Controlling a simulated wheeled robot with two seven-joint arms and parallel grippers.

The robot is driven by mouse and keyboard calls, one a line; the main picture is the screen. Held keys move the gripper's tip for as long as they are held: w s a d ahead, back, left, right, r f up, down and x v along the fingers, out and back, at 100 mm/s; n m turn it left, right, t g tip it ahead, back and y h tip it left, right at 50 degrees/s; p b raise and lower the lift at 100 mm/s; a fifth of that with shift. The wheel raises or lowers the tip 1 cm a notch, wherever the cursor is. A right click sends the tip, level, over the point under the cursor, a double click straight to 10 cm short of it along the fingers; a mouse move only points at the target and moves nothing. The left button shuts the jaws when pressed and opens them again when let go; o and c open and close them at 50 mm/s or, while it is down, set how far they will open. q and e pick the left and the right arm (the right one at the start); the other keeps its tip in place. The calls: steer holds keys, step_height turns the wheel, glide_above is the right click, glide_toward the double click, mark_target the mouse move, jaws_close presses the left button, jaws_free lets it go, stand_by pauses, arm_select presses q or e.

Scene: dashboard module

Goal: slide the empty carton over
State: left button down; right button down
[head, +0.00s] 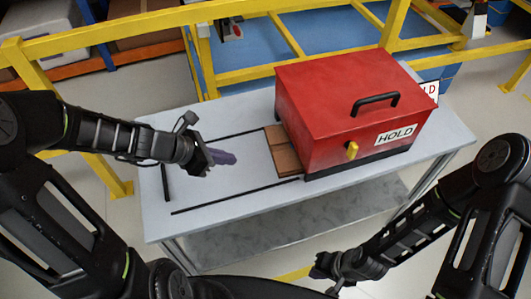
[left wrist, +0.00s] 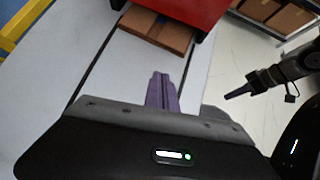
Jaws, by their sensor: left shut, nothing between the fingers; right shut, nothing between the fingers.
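The brown carton (head: 281,150) lies on the table against the left side of a red box, partly hidden by it. It also shows at the top of the left wrist view (left wrist: 157,35). My left gripper (head: 224,157) is shut and empty, its purple fingers over the marked area left of the carton, with a gap between. The fingers also show in the left wrist view (left wrist: 161,88), pointing toward the carton. My right gripper (head: 320,268) is low in front of the table, well away from the carton. It is shut and empty.
The red box (head: 335,105), with a black handle, a yellow latch and a HOLD label, fills the right part of the grey table (head: 225,195). Black lines mark a mostly clear area to the left. Yellow rails (head: 140,25) run behind the table.

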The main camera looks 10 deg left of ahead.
mark_target(280, 154)
arm_select(q)
steer(key=b+x, duration=0.3)
steer(key=x, duration=0.7)
steer(key=shift+f, duration=0.15)
steer(key=w+d, duration=0.2)
steer(key=shift+w+d+p, duration=0.2)
steer(key=shift+d+p, duration=0.05)
steer(key=shift+p, duration=0.15)
steer(key=shift+w+d, duration=0.25)
steer(key=shift+d, duration=0.05)
steer(key=w+d, duration=0.2)
steer(key=shift+w+d, duration=0.15)
steer(key=shift+d, duration=0.15)
steer(key=shift+a, duration=0.1)
